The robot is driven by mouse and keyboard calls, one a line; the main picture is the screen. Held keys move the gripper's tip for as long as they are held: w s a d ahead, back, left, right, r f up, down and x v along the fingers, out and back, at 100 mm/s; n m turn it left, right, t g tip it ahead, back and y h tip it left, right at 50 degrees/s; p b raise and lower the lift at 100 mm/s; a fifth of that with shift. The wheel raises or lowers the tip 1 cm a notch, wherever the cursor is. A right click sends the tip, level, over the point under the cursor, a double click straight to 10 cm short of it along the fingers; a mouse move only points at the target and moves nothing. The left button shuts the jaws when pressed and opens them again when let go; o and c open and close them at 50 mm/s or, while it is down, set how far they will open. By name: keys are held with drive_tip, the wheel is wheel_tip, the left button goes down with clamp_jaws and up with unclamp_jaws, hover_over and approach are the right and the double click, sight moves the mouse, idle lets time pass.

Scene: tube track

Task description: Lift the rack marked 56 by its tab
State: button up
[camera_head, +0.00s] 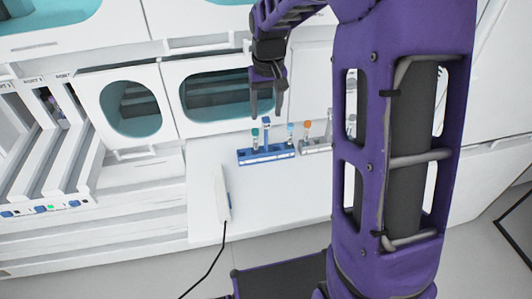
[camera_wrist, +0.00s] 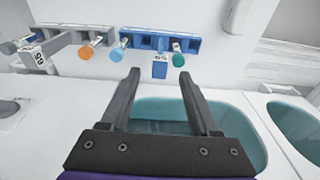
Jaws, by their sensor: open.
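A blue rack (camera_head: 266,155) stands on the white counter, with teal-capped and blue-capped tubes and an upright blue tab (camera_head: 266,122). In the wrist view the blue rack (camera_wrist: 160,42) is at the top, and its tab (camera_wrist: 160,69) lies between the fingertips in the picture; its mark is too small to read. A grey rack (camera_head: 314,147) with an orange-capped tube stands to its right. In the wrist view the grey rack's tab (camera_wrist: 38,57) bears a tilted number that looks like 56. My gripper (camera_head: 265,112) is open and empty, pointing down above the blue tab.
A white handheld device (camera_head: 222,194) with a black cable lies left of the blue rack. White machine fronts with teal recesses (camera_head: 215,95) stand behind the racks. Slotted white bays (camera_head: 45,165) are at left. The counter in front of the racks is clear.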

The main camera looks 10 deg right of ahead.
sight(266, 120)
wheel_tip(266, 120, down, 3)
drive_tip(key=shift+w, duration=0.15)
clamp_jaws()
